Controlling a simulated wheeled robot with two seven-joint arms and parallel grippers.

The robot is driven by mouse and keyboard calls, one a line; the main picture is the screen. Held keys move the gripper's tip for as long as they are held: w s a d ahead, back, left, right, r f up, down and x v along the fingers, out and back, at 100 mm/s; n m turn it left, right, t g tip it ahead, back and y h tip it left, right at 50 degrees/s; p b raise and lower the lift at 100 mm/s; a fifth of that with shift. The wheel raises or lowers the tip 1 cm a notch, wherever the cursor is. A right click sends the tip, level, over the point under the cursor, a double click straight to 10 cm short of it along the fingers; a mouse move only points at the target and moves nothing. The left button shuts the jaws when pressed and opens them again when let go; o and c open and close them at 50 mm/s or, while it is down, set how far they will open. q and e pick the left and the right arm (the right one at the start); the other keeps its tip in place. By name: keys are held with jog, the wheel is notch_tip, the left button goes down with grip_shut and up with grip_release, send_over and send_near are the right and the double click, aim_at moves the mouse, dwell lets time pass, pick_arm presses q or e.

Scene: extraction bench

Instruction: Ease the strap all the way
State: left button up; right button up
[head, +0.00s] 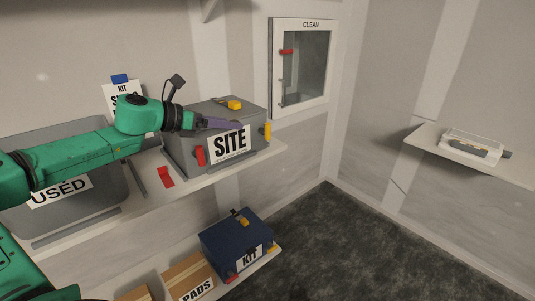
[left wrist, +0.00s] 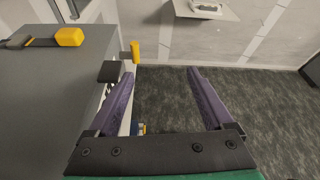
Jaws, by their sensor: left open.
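The grey SITE box (head: 214,151) stands on the upper shelf. A dark bar with a yellow end (head: 235,104) lies on its lid; it also shows in the left wrist view (left wrist: 68,37). A yellow tab (head: 267,130) is at the box's right side, and a red tab (head: 200,155) is at its front left. I cannot tell which part is the strap. My left gripper (head: 236,124) is open at the box's upper front. In the left wrist view, its purple fingers (left wrist: 160,73) are wide apart with nothing between; the left finger is close to a black block (left wrist: 111,71) at the box edge.
A grey USED bin (head: 100,205) stands left on the upper shelf (head: 180,187), with a loose red piece (head: 166,177) beside the box. A blue KIT box (head: 235,240) is below. A CLEAN cabinet (head: 303,75) and a right-hand shelf (head: 430,142) are on the walls.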

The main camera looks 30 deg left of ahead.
pick_arm(q)
jog(key=w+d+f+n+h, duration=0.1)
jog(key=w+d+f+n, duration=0.2)
jog(key=w+d+f, duration=0.2)
jog(key=d+f, duration=0.2)
jog(key=d, duration=0.1)
jog(key=shift+w+d+f+n, duration=0.15)
jog(key=shift+w+d+n, duration=0.15)
jog(key=shift+w, duration=0.05)
pick_arm(e)
jog(key=shift+w+a, duration=0.4)
jog(key=shift+a, duration=0.05)
jog(key=shift+s+d, duration=0.1)
jog(key=shift+s, duration=0.05)
